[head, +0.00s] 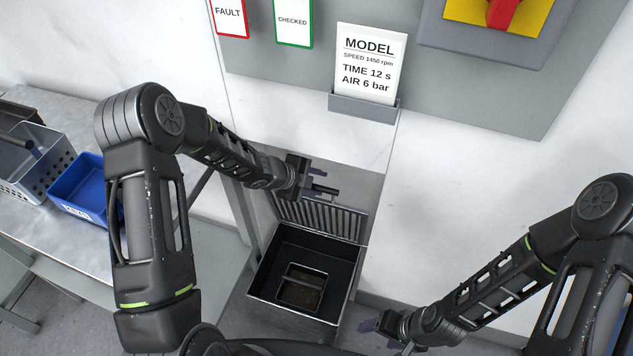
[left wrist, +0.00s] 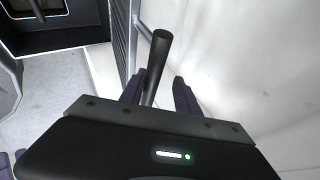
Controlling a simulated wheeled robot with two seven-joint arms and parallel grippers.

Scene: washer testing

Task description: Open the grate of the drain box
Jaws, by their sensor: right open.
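The drain box (head: 257,292) is a dark, open-topped box on the floor below the grey panel. Its slatted grate (head: 322,217) stands raised along the back edge, leaving the inside uncovered. My left gripper (head: 304,186) is at the top of the grate. In the left wrist view, a black bar handle (left wrist: 158,62) runs between the fingers of this gripper (left wrist: 158,95). A gap shows on the right side of the bar, so the fingers are open around it. My right gripper (head: 386,337) is open and empty, low and to the right of the box.
A metal table (head: 75,235) at the left holds a blue bin (head: 80,190) and a grey perforated basket (head: 45,165). A wall panel (head: 480,100) carries a model card (head: 368,65) and a red-yellow switch (head: 503,12). White wall stands close behind the grate.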

